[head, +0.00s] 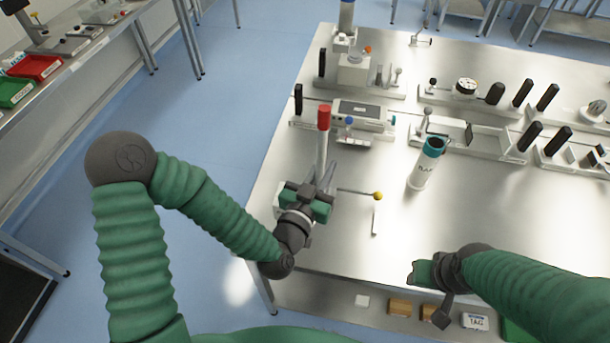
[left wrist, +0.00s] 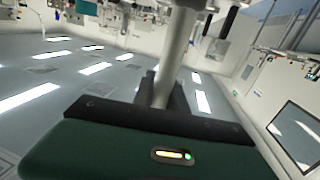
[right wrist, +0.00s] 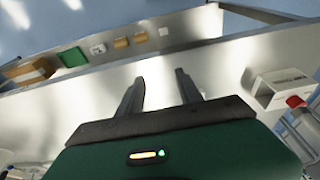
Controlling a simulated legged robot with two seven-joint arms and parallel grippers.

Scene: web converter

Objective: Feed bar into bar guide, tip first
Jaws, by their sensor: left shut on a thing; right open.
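My left gripper (head: 322,182) is shut on a pale grey bar (head: 322,155) with a red end. The bar stands roughly upright with the red end at the top. In the left wrist view the bar (left wrist: 175,50) rises from between the fingers. Its lower end is hidden by the gripper. A white tube (head: 421,172) with a teal collar and a dark opening at its top stands apart, to the right of the bar; I cannot tell if it is the bar guide. My right gripper (right wrist: 161,82) is open and empty over the table's near side.
A thin rod with a yellow ball (head: 378,196) is close right of my left gripper. Fixtures with black handles (head: 522,93) fill the table's back. The steel table (head: 480,210) is bare at the middle right. Small boxes (head: 400,307) lie on the lower shelf.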

